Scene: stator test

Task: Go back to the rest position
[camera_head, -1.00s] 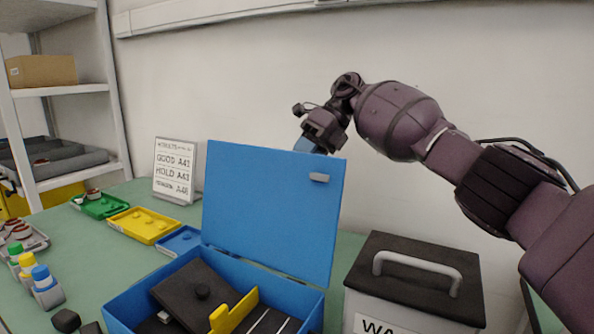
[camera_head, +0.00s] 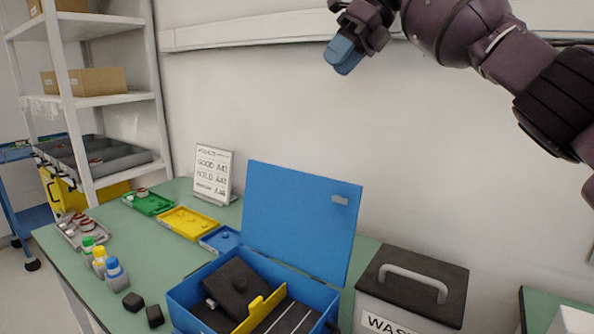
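My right arm enters from the upper right. Its gripper (camera_head: 344,55), with blue fingertips, hangs in front of the wall near the top middle, well above the table and clear of everything. The fingertips overlap from this side, so the gap between them cannot be judged; nothing is seen hanging from them. My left gripper is not in the picture.
A blue case (camera_head: 302,222) stands with its lid up on the green table (camera_head: 150,252). A dark-lidded waste bin (camera_head: 412,282) is to its right. Green (camera_head: 150,203) and yellow (camera_head: 188,222) trays, bottles (camera_head: 113,270) and a sign (camera_head: 212,173) stand left.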

